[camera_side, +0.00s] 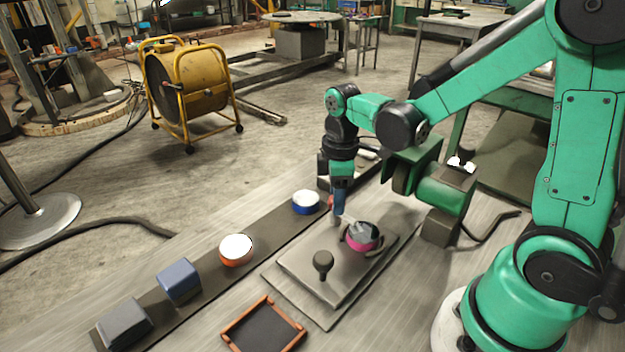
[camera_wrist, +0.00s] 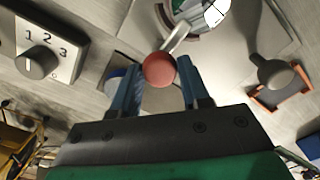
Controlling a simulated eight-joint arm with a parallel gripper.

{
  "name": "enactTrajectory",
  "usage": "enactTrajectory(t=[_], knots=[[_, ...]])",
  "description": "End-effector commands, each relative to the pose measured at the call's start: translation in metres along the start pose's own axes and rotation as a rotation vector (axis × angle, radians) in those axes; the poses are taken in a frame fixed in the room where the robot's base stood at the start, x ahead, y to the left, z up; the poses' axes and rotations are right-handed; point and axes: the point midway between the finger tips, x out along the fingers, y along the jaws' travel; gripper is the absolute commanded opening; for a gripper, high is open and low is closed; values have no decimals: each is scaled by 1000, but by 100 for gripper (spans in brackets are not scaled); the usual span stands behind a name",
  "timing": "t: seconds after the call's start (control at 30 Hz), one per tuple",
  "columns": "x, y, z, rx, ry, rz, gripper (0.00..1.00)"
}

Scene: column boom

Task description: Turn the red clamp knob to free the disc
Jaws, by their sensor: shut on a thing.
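The red clamp knob (camera_wrist: 160,68) is a round red ball on a pale bar (camera_wrist: 179,39) that reaches toward the disc. My gripper (camera_wrist: 158,84) is shut on the knob, with one blue finger on each side of it. In the side view my gripper (camera_side: 338,212) points down at the far edge of the grey plate (camera_side: 300,262), and a little red shows beside its fingers. The disc (camera_side: 361,241) has a magenta rim and a shiny top partly covered by the bar. It sits in a dark holder on the plate. Part of the disc (camera_wrist: 200,12) shows in the wrist view.
A black knob (camera_side: 323,262) stands on the plate. An orange-rimmed tray (camera_side: 228,338) lies in front. A dark strip at the left carries a blue cylinder (camera_side: 306,203), an orange one (camera_side: 236,251) and two boxes. A dial box (camera_wrist: 50,38) marked 1, 2, 3 is near my gripper.

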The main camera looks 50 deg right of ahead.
Motion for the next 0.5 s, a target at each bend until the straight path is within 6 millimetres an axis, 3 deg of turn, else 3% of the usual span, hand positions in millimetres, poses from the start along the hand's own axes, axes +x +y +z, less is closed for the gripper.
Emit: enactTrajectory(t=[0.27, 0.5], knots=[[0, 0, 0, 29, 0, 0, 0], [0, 0, 0, 154, -1, 0, 0]])
